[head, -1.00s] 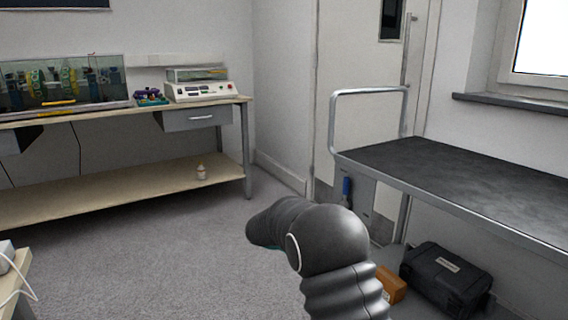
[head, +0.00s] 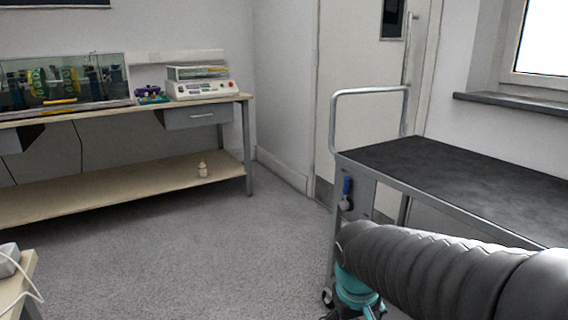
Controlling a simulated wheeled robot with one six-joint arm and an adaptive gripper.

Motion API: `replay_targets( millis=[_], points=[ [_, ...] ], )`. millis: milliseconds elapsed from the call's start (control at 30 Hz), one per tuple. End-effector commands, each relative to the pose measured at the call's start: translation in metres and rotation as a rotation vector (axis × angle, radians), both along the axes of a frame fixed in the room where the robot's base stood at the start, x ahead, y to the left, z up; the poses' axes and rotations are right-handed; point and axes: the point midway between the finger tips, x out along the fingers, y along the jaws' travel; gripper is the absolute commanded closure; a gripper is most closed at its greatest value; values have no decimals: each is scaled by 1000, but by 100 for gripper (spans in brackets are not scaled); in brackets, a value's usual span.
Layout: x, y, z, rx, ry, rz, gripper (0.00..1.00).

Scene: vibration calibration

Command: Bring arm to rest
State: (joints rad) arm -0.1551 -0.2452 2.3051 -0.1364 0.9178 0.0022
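My arm (head: 430,268) shows as a dark, ribbed sleeve at the lower right of the head view. It reaches in from the right edge and ends in a rounded dark joint near the middle right. A teal part of my arm (head: 356,290) shows below that joint. My gripper is not in view, so its fingers and anything in them cannot be seen. The arm passes in front of the lower part of the dark-topped cart.
The cart (head: 440,165) with a black top and metal handle stands at the right. A workbench (head: 70,118) at the back left bears a clear-cased machine (head: 62,88) and a white control unit (head: 203,89). Grey floor (head: 210,260) is clear between.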

Motion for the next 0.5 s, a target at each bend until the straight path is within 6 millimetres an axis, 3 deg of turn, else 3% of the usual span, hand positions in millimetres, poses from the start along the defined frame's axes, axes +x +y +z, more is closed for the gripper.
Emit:
replay_targets(
  millis=[300,500],
  points=[
    [-71,-8,29,140,-141,-130,12],
    [-92,-20,53,153,-253,-167,12]
  ],
)
